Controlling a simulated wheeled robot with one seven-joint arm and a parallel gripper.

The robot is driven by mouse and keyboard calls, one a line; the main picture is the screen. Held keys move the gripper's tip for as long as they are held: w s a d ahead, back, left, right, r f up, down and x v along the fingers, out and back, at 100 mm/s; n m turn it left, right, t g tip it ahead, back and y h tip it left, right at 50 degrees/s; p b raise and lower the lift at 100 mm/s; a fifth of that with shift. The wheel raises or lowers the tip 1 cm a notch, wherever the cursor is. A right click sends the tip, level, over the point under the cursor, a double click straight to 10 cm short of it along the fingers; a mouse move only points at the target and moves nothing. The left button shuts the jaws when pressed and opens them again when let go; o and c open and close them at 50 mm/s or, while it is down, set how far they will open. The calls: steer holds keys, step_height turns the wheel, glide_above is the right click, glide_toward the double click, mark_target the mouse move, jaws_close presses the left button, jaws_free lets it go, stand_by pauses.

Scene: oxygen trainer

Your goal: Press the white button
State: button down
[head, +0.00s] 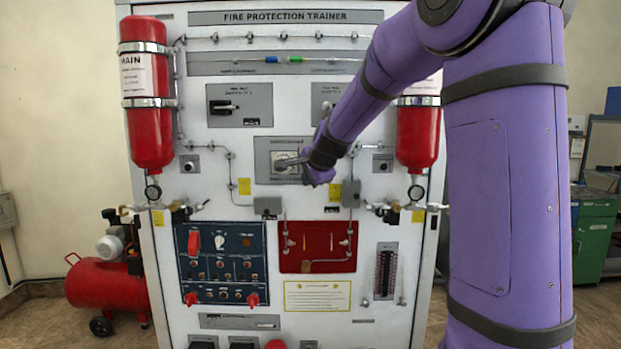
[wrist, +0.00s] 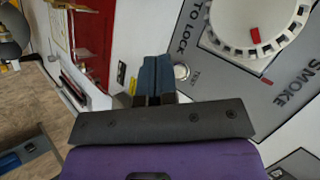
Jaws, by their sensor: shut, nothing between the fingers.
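A small round white button (wrist: 181,72) with a metal-looking rim sits on the grey panel (wrist: 222,88) in the wrist view, beside a large white ribbed dial with a red mark (wrist: 256,30). My gripper (wrist: 155,65) is shut and empty. Its dark blue fingertips appear just left of the button in the wrist view; I cannot tell whether they touch the panel. In the head view my gripper (head: 284,164) is in front of the central grey panel (head: 263,162) of the fire protection trainer. The button cannot be made out there.
Two red cylinders flank the trainer, one at left (head: 146,105) and one at right (head: 418,135). Below are a dark blue switch panel (head: 222,285) and a red panel (head: 318,240). A red compressor (head: 110,288) stands on the floor at left.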

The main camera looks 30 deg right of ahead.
steer(key=shift+w+d, duration=0.1)
steer(key=shift+w, duration=0.05)
steer(key=shift+w+d, duration=0.15)
steer(key=shift+w, duration=0.05)
steer(key=shift+w+d, duration=0.2)
steer(key=shift+w, duration=0.1)
stand_by(0.8)
steer(key=shift+s+a, duration=0.1)
stand_by(0.4)
steer(key=shift+s+a, duration=0.35)
steer(key=shift+s, duration=0.2)
steer(key=shift+s+a, duration=0.7)
steer(key=shift+s, duration=0.35)
steer(key=shift+s+a, duration=0.7)
steer(key=shift+s, duration=0.35)
